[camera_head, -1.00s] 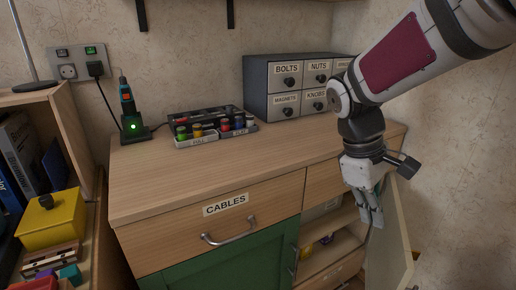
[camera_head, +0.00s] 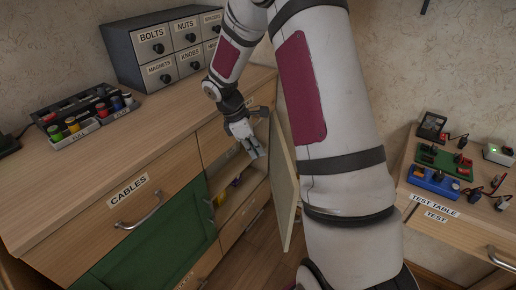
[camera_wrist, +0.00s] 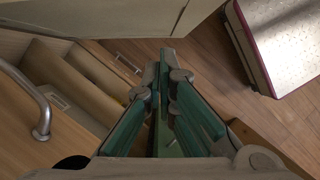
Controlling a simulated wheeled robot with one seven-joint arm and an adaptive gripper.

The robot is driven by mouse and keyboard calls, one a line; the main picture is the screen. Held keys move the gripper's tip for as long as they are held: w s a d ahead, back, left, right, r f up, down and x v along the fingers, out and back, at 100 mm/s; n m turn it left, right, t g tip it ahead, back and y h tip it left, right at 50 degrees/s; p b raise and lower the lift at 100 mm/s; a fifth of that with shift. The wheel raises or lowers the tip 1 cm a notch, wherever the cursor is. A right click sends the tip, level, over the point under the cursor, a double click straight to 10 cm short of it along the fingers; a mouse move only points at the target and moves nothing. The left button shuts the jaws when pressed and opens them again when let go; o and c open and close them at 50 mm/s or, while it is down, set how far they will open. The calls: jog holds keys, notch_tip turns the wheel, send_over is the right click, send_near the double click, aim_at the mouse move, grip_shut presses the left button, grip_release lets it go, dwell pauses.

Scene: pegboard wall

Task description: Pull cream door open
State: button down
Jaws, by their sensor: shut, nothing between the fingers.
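The cream door (camera_head: 284,187) stands swung out from the wooden cabinet at its right side, edge toward the head camera. It also shows across the top of the wrist view (camera_wrist: 110,18). Behind it the compartment is open, with shelves (camera_head: 240,197) and small yellow and purple items inside. My gripper (camera_head: 254,153) is in front of the opening, left of the door. In the wrist view its green-padded fingers (camera_wrist: 163,62) are together and empty, pointing toward the door's inner side. I cannot tell whether the fingertips touch the door.
A green door (camera_head: 160,235) and the CABLES drawer (camera_head: 128,190) are left of the opening. On the cabinet top stand a labelled drawer box (camera_head: 165,50) and a bottle rack (camera_head: 85,120). A test table (camera_head: 450,215) is at the right. Wooden floor shows below the door.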

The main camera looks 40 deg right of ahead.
jog(key=s+d+f+b, duration=0.2)
jog(key=s+d+f, duration=0.1)
jog(key=d+f, duration=0.2)
jog(key=shift+s+d+f, duration=0.2)
jog(key=shift+d+f, duration=0.1)
jog(key=shift+f, duration=0.35)
jog(key=shift+d, duration=0.1)
jog(key=s+d+n+t+p, duration=0.1)
jog(key=s+d+n+p, duration=0.1)
jog(key=d+p, duration=0.3)
jog(key=s+d+n+t+p, duration=0.1)
jog(key=s+d+n+p, duration=0.2)
jog(key=d, duration=1)
jog(key=s+d+n+t+p, duration=0.1)
jog(key=s+d+n+p, duration=0.1)
jog(key=d+n+p, duration=0.2)
jog(key=shift+s+d+n+p, duration=0.35)
jog(key=shift+d+p, duration=1.4)
jog(key=shift+d, duration=1.05)
jog(key=shift+a, duration=0.1)
